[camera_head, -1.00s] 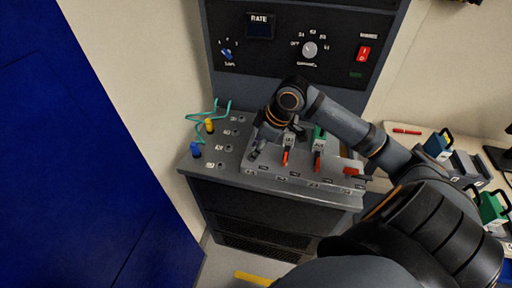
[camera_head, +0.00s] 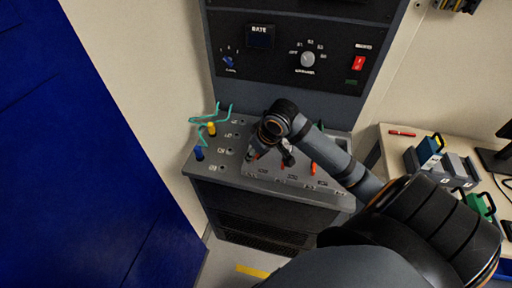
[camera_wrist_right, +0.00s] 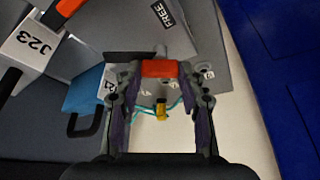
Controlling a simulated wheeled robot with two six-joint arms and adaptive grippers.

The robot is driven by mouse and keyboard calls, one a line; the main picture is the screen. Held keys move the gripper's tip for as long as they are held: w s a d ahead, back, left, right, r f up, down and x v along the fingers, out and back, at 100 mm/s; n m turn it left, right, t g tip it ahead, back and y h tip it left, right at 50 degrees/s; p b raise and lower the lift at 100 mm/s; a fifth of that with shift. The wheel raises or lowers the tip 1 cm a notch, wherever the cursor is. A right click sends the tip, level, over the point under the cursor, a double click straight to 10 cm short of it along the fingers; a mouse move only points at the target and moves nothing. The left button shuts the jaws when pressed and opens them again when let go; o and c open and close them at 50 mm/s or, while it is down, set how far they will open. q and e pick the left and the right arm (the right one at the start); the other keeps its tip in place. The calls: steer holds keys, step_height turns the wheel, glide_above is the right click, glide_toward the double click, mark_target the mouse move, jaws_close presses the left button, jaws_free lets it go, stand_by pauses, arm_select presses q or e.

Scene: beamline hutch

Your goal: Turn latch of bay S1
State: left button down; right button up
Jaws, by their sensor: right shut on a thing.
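The sloped console top (camera_head: 235,168) carries a row of bays along its front edge, with S1 at the left end. My right gripper (camera_head: 268,153) is over the left bays and hides most of S1. In the right wrist view, its fingers (camera_wrist_right: 160,84) are shut on an orange-red latch handle (camera_wrist_right: 160,69), which spans the gap between them. I cannot read the bay label of the held handle. Another red latch (camera_head: 312,168) stands clear to the right. My left gripper is out of view.
A blue plug (camera_head: 198,153) and a yellow plug (camera_head: 211,129) with teal cable stand left of the bays. A side table (camera_head: 400,145) with modules stands at right.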

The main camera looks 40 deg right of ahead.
steer(key=shift+a+r+m+h+p, duration=0.2)
steer(key=shift+r+m+h+p, duration=0.1)
steer(key=shift+m+p, duration=0.55)
steer(key=m+h+p, duration=0.1)
steer(key=m+p, duration=0.2)
steer(key=p, duration=0.1)
steer(key=m+h+p, duration=0.1)
steer(key=m+p, duration=0.3)
steer(key=shift+a+g+h, duration=0.1)
steer(key=shift+g+h, duration=0.2)
steer(key=shift+g, duration=0.1)
steer(key=shift+w+f+m+g+h+p, duration=0.1)
steer(key=shift+f+m+g+h+p, duration=0.05)
steer(key=shift+m+p, duration=0.6)
steer(key=shift+f+m+g+h+p, duration=0.15)
steer(key=shift+m+p, duration=0.35)
steer(key=shift+p, duration=0.3)
steer(key=o, duration=1.2)
steer(key=shift+c, duration=0.2)
